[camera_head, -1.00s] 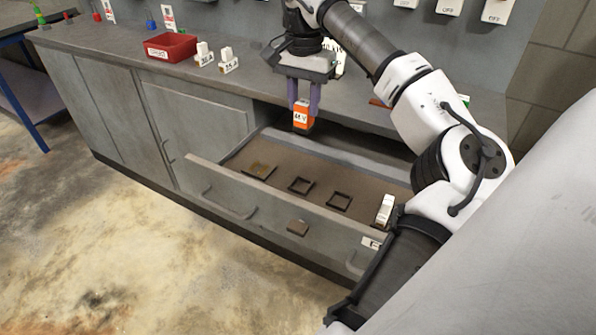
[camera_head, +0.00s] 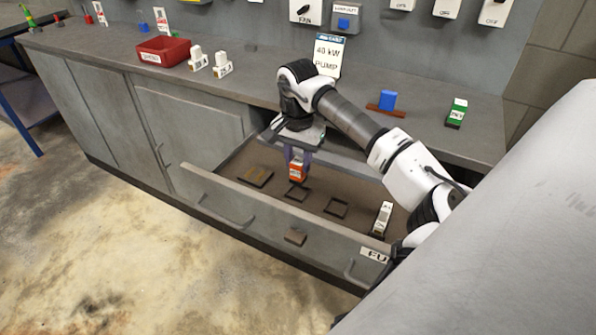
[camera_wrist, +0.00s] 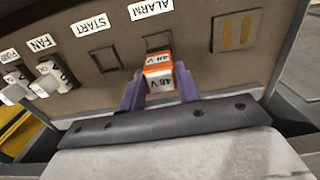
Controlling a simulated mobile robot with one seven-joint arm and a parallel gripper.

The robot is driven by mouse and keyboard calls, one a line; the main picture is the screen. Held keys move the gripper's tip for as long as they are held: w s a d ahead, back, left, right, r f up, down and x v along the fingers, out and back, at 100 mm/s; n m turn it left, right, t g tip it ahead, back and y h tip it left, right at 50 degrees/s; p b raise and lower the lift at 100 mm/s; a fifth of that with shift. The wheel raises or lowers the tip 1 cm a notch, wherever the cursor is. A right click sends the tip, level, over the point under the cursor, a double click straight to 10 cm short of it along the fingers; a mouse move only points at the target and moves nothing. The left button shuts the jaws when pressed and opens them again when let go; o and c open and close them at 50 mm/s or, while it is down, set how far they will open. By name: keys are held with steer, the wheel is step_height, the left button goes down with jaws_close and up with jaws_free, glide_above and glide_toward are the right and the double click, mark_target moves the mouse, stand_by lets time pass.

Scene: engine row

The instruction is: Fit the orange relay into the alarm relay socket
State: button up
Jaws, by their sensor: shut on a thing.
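The orange relay (camera_head: 297,173), with a white 48 V label, is held in my gripper (camera_head: 298,165) over the open drawer. In the wrist view my purple fingers (camera_wrist: 159,90) are shut on the relay (camera_wrist: 158,66) from both sides. The alarm relay socket (camera_wrist: 158,41) is a dark rectangular frame under the ALARM label, just beyond the relay and partly hidden by it. In the head view this socket (camera_head: 296,194) lies right below the relay. I cannot tell whether the relay touches it.
The START socket (camera_wrist: 104,60) beside it is empty. A brass-coloured plate (camera_head: 256,176) lies on the other side. A white relay (camera_head: 382,217) stands at the drawer's right end. The drawer front (camera_head: 240,208) rises before the sockets. A red bin (camera_head: 168,50) stands on the counter.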

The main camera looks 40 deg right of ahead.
mark_target(298, 172)
steer(key=shift+f+p, duration=0.3)
steer(key=shift+f, duration=1.95)
steer(key=shift+f, duration=0.25)
steer(key=o, duration=1)
steer(key=shift+r, duration=0.15)
steer(key=shift+r, duration=0.25)
step_height(298, 172, up, 12)
steer(key=shift+f+b, duration=0.15)
steer(key=shift+b, duration=0.5)
